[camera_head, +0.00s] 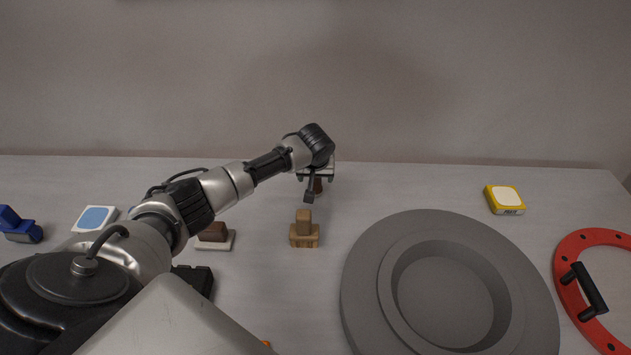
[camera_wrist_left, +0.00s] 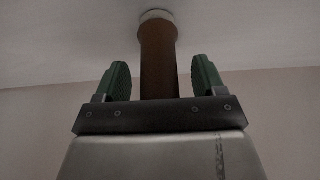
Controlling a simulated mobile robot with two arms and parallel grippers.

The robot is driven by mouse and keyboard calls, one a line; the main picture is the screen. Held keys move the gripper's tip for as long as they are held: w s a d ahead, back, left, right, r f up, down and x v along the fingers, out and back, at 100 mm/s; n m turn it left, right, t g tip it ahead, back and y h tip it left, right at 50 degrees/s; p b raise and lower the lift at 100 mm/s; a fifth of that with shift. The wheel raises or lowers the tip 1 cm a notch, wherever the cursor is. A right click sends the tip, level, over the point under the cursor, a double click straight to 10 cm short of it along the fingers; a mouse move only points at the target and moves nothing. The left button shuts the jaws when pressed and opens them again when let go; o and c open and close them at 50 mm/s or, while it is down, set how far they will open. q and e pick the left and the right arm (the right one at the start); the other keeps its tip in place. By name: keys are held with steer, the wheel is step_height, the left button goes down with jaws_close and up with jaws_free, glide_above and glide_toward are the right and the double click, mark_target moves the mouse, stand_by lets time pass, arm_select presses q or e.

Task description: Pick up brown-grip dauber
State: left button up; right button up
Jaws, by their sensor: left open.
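The brown-grip dauber (camera_head: 318,186) stands near the back of the table, mostly hidden under my left gripper (camera_head: 316,178) in the head view. In the left wrist view the dauber (camera_wrist_left: 158,60) shows as a brown round grip with a pale round end against the grey table surface. My left gripper (camera_wrist_left: 160,78) is open, its two green-padded fingers on either side of the grip. A gap shows between each pad and the grip. My right gripper is not in view.
A wooden block with a knob (camera_head: 304,233) and a brown-topped white block (camera_head: 214,236) stand nearer. A large grey round dish (camera_head: 370,270), a yellow tin (camera_head: 505,200) and a red ring with a black handle (camera_head: 567,262) lie right. A blue-and-white pad (camera_head: 96,218) lies left.

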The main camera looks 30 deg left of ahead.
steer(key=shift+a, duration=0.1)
arm_select(q)
steer(key=c, duration=1)
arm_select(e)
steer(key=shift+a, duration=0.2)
arm_select(q)
steer(key=shift+r, duration=0.15)
steer(key=shift+c, duration=0.2)
steer(key=r, duration=0.4)
steer(key=shift+w+d+r+b, duration=0.1)
steer(key=shift+w+d+b, duration=0.15)
steer(key=shift+b, duration=0.15)
steer(key=w+d+r+b, duration=0.2)
steer(key=w+d+r, duration=0.4)
steer(key=w+d, duration=0.1)
steer(key=shift+w+r, duration=0.3)
steer(key=shift+w, duration=0.45)
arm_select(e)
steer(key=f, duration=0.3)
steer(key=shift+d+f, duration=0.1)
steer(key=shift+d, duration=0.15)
